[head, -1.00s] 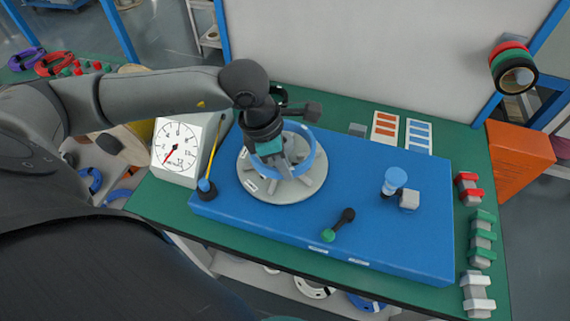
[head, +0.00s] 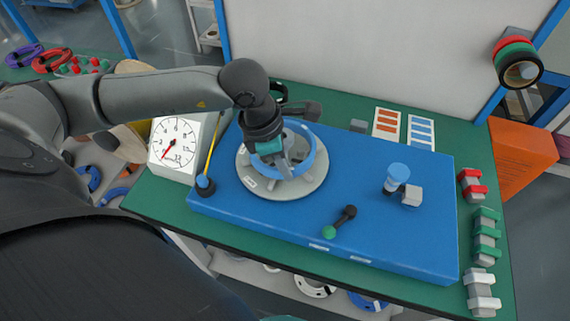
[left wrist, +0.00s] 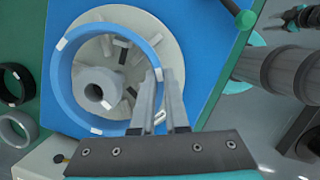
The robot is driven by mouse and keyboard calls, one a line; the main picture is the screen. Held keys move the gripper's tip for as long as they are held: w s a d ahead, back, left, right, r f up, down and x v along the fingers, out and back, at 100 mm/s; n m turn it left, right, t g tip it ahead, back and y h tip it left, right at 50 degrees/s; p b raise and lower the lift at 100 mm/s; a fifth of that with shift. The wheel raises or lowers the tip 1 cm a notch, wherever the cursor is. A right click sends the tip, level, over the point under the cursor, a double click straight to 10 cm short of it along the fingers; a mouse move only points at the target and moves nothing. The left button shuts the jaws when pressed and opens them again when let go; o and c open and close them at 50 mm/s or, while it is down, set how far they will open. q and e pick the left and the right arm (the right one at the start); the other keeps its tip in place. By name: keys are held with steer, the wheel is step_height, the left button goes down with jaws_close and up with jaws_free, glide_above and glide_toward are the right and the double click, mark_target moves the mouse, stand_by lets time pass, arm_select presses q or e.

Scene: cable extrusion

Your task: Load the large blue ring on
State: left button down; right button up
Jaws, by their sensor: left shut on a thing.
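The large blue ring (head: 318,152) is held level over the round pale turntable (head: 319,185), and it also shows in the left wrist view (left wrist: 60,72). My left gripper (head: 284,165) is shut on the ring's rim, with its fingers (left wrist: 160,105) at the near side of the ring in the left wrist view. The ring surrounds the grey central hub (left wrist: 95,92) in that view. I cannot tell whether it touches the turntable. My right gripper is not in the head view; a small dark part at the left wrist view's upper right (left wrist: 298,18) may be it.
The turntable sits on a blue base (head: 370,225) with a green-knobbed lever (head: 340,222) and a blue-capped post (head: 397,178). A dial gauge (head: 177,143) stands left. Red, green and white clamps (head: 485,235) line the right edge. Spools (head: 517,65) hang at upper right.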

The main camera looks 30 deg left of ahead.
arm_select(q)
steer(key=shift+f+b, duration=0.35)
stand_by(0.4)
steer(key=c, duration=0.8)
jaws_free()
steer(key=shift+c, duration=0.2)
steer(key=shift+r+p, duration=2.7)
steer(key=shift+r, duration=1.4)
steer(key=shift+f, duration=0.1)
